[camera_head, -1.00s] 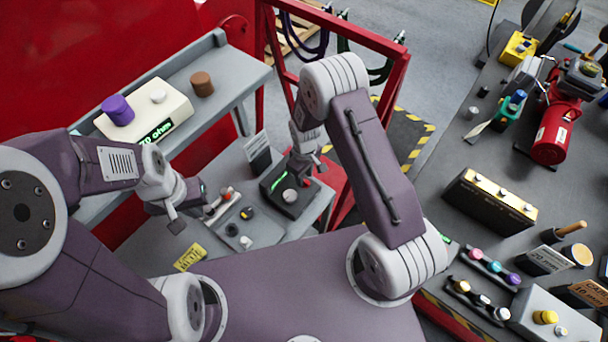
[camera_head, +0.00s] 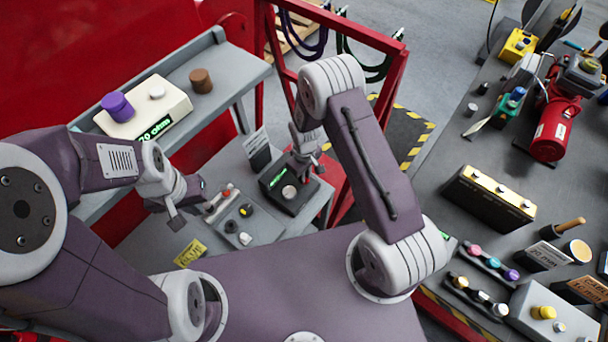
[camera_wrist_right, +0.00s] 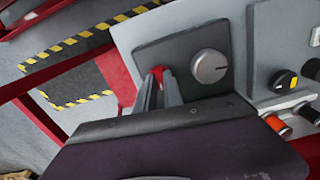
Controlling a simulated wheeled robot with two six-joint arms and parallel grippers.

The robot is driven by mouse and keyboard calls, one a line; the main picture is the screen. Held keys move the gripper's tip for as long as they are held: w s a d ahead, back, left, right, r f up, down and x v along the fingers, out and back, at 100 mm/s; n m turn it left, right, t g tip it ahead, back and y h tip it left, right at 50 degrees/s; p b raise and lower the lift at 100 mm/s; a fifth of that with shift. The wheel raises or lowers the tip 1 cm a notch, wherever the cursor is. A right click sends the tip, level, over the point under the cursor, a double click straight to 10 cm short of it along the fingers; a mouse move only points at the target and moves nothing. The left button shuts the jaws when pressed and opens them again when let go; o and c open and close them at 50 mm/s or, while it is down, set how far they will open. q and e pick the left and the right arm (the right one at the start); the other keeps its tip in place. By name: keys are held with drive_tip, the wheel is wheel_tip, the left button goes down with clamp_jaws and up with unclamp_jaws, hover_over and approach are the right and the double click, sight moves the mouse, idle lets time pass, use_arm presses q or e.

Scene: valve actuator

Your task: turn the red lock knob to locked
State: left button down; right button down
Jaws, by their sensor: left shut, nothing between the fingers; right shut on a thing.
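The red lock knob (camera_wrist_right: 158,73) sits on a dark panel (camera_wrist_right: 185,55) in the right wrist view, beside a larger silver dial (camera_wrist_right: 209,66). My right gripper (camera_wrist_right: 160,82) is shut on the red knob; its fingers cover most of it, so the knob's pointing direction cannot be read.
A control panel with a yellow-marked black knob (camera_head: 246,211) lies left of the dark box. A yellow tag (camera_head: 190,252) lies at the front. A cream box with a purple knob (camera_head: 117,106) stands on the shelf behind. A red frame (camera_head: 395,70) rises at the back.

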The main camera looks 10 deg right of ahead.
drive_tip(key=m+b, duration=0.1)
drive_tip(key=m, duration=0.2)
drive_tip(key=m+b, duration=0.1)
drive_tip(key=m, duration=0.3)
drive_tip(key=shift+m, duration=0.4)
drive_tip(key=m+b, duration=0.1)
drive_tip(key=m, duration=0.3)
drive_tip(key=shift+m+b, duration=0.35)
drive_tip(key=shift+m, duration=1.45)
drive_tip(key=c, duration=1.5)
unclamp_jaws()
drive_tip(key=shift+o, duration=0.2)
drive_tip(key=shift+r, duration=0.1)
